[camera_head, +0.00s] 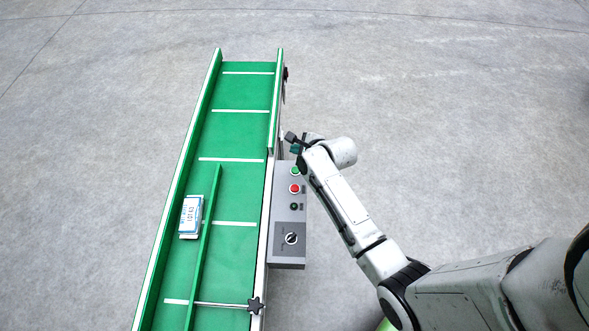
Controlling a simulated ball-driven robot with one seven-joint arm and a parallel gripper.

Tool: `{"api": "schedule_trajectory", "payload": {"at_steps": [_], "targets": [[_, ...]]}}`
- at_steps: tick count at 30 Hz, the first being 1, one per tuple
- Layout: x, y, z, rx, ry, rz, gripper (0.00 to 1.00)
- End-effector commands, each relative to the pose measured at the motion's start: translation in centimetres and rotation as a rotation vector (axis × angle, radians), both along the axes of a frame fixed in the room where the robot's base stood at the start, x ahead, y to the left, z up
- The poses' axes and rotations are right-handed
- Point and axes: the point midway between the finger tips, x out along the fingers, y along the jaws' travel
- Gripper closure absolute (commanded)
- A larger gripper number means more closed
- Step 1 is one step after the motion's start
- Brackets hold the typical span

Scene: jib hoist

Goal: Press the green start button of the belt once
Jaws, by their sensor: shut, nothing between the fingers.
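The grey control box (288,222) is fixed to the right side of the green belt (238,133). The green start button (295,171) is at the box's far end, partly crowded by my gripper in this view. My gripper (290,137) is shut and empty. It shows just beyond the green button, near the belt's right side rail. I cannot tell its height above the box or whether it touches anything. A red button (294,188) sits just nearer than the green one.
A small dark green button (294,206) and a rotary knob (291,239) are lower on the box. A white-and-blue labelled package (190,216) lies on the belt left of a green guide rail (206,240). A black star knob (256,305) is at the near edge. The floor is clear.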

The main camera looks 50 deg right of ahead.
Motion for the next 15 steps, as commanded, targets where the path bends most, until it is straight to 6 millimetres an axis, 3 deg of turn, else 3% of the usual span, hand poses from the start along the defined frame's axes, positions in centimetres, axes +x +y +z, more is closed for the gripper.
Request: {"api": "schedule_trajectory", "payload": {"at_steps": [8,15], "targets": [[0.0,0.0,-1.2,-0.001,0.001,0.002,1.0],[0.0,0.0,-3.9,-0.001,0.001,0.002,1.0]]}}
